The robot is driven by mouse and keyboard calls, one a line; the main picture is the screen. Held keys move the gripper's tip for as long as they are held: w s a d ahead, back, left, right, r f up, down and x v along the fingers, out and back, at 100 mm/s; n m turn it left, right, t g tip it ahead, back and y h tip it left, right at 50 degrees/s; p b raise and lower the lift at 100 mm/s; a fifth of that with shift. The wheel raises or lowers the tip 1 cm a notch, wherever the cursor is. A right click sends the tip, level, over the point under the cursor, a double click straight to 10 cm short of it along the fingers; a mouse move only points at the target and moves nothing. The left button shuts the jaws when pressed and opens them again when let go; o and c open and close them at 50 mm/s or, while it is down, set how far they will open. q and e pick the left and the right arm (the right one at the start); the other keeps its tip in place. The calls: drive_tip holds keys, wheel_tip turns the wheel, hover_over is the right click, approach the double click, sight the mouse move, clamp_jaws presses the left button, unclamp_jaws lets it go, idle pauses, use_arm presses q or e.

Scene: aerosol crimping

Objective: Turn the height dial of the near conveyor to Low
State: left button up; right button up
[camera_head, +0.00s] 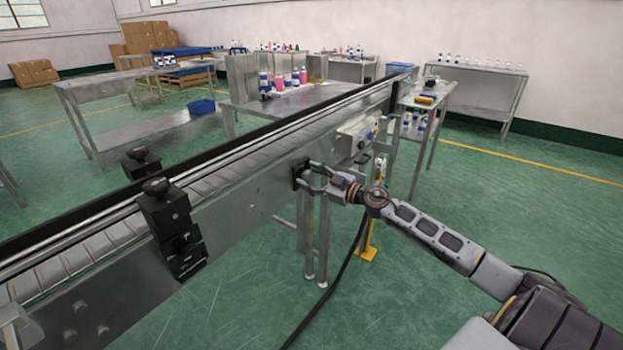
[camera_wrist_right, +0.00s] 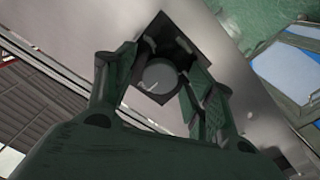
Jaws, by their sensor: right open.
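The near conveyor (camera_head: 240,200) runs diagonally from the lower left to the back right. Its height dial is a round grey knob (camera_wrist_right: 160,76) with a light pointer mark, set on a dark square plate (camera_wrist_right: 172,50) on the conveyor's side, as the right wrist view shows. In the head view the plate (camera_head: 298,173) is partly hidden by my right gripper. My right gripper (camera_head: 308,180) is open at the dial, and its fingers sit on either side of the knob in the right wrist view (camera_wrist_right: 158,85). I cannot tell whether they touch it. The dial's labels are not readable. My left gripper is not in view.
Metal legs (camera_head: 322,240) and a dark cable (camera_head: 345,275) are below my right gripper. Green floor is clear at the right.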

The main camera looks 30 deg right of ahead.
idle(0.3)
drive_tip(key=c, duration=1)
